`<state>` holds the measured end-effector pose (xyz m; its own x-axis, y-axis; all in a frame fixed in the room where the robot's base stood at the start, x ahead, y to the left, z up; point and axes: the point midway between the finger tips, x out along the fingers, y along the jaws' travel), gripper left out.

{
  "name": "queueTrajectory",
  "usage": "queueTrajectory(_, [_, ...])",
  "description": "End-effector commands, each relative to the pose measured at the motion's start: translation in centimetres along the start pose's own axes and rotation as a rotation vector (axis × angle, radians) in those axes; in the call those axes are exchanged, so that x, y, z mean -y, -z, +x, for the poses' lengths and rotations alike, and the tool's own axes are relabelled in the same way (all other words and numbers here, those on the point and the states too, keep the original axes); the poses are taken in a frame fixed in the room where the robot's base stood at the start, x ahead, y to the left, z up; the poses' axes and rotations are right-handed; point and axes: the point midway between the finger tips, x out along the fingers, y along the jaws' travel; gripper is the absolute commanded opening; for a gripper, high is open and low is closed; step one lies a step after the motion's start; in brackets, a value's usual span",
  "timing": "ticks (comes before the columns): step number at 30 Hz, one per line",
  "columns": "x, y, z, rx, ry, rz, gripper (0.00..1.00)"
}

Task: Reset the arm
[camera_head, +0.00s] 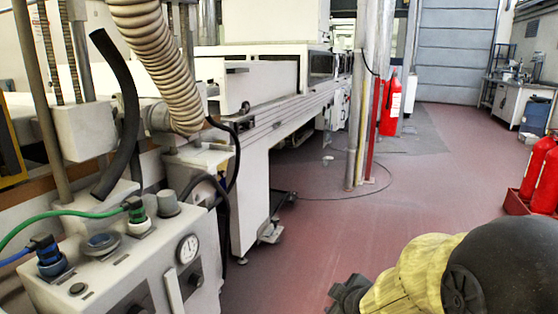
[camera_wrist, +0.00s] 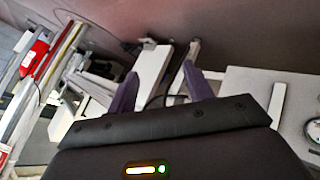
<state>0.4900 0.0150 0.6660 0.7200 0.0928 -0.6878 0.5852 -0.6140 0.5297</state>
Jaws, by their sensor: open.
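In the head view, part of my arm, yellow and black, shows at the lower right, with a dark end at its left side. In the wrist view, my gripper (camera_wrist: 163,92) shows two purple-grey fingers standing apart above its dark body. Nothing is seen between the fingers except the machine parts and floor in the background. The gripper's fingers cannot be made out clearly in the head view.
A white machine with a gauge (camera_head: 188,248) and hoses stands at left. A long white conveyor machine (camera_head: 270,130) runs back. Poles (camera_head: 360,110) stand mid-floor. Red extinguishers (camera_head: 390,105) are behind them, with red cylinders (camera_head: 538,170) at right. Red floor (camera_head: 430,180) between is clear.

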Motion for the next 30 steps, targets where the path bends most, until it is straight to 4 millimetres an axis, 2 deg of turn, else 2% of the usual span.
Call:
queueTrajectory(1, [-0.1,-0.5,-1.9,0.067,0.022,0.108,0.51])
queueTrajectory(6, [2.3,-3.4,-5.8,0.291,0.095,0.468,0.51])
queueTrajectory(15, [6.4,-5.4,-12.4,0.591,0.181,0.925,0.51])
queueTrajectory(23, [3.8,-3.1,-15.2,0.581,0.178,0.910,0.51])
queueTrajectory(30, [0.9,-0.3,-19.0,0.579,0.177,0.908,0.51])
